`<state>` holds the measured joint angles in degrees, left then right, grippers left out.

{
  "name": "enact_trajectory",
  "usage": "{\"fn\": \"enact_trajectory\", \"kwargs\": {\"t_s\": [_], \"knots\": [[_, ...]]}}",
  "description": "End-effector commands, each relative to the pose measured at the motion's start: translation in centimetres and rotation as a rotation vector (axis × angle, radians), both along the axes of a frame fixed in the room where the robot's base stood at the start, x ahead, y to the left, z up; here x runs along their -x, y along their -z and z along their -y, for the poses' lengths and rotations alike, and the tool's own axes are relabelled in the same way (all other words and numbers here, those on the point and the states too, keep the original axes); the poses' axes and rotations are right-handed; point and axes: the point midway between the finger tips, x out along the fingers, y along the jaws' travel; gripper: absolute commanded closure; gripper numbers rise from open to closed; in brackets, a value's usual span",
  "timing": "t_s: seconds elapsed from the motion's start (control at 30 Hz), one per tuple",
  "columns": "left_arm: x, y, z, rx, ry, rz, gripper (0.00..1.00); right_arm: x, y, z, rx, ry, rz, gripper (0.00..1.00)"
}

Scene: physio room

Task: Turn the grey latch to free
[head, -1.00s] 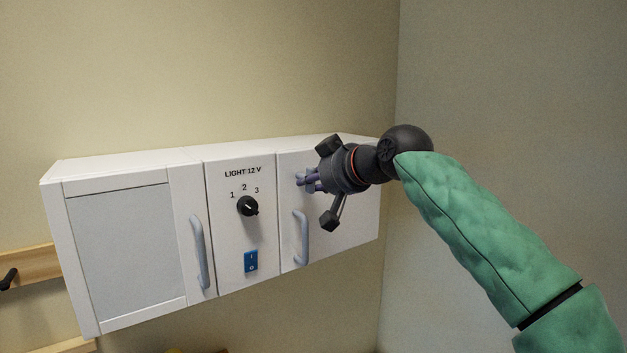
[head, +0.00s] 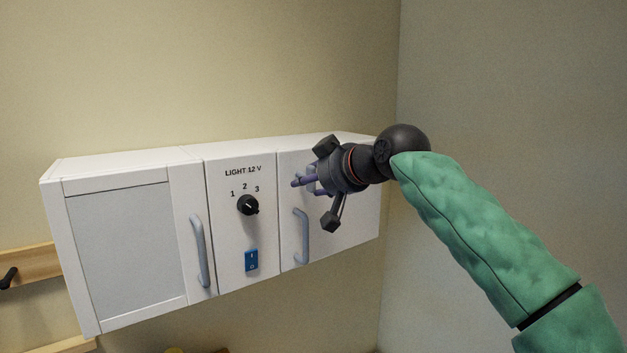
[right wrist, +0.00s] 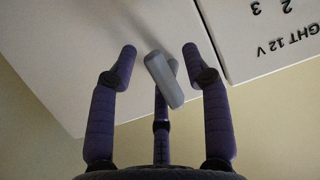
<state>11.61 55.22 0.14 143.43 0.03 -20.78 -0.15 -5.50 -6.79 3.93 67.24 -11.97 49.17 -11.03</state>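The grey latch (right wrist: 164,80) shows in the right wrist view as a short bar on the white cabinet door, its long axis slightly slanted. My right gripper (right wrist: 159,56) has its dark purple fingers spread, one on each side of the latch and a third below, partly hidden behind it. Gaps show between the latch and the two side fingers; contact with the third finger cannot be told. In the head view my right gripper (head: 297,182) is in front of the right door, above its handle, and mostly hides the latch. My left gripper is not in view.
The white wall cabinet (head: 120,165) has grey handles on the left (head: 199,250) and right (head: 301,237). Between them are a black rotary knob (head: 247,205) and a blue rocker switch (head: 252,260). A wooden rail (head: 30,264) is at lower left. Free air lies before the cabinet.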

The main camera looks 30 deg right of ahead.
Motion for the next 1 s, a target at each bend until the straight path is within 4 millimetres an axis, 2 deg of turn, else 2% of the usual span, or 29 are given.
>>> {"fn": "enact_trajectory", "kwargs": {"t_s": [0.27,0.7,0.83,1.0], "knots": [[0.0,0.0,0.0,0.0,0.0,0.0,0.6,0.9,-0.5,0.1,-0.001,0.001,0.004,0.51],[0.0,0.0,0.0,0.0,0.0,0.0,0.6,8.3,-3.6,0.6,0.0,0.0,0.003,0.51],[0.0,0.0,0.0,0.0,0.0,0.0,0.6,9.9,-4.2,0.7,-0.001,-0.001,0.002,0.51],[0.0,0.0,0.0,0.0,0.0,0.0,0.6,10.9,-4.6,0.8,0.0,0.0,0.0,0.51]]}}
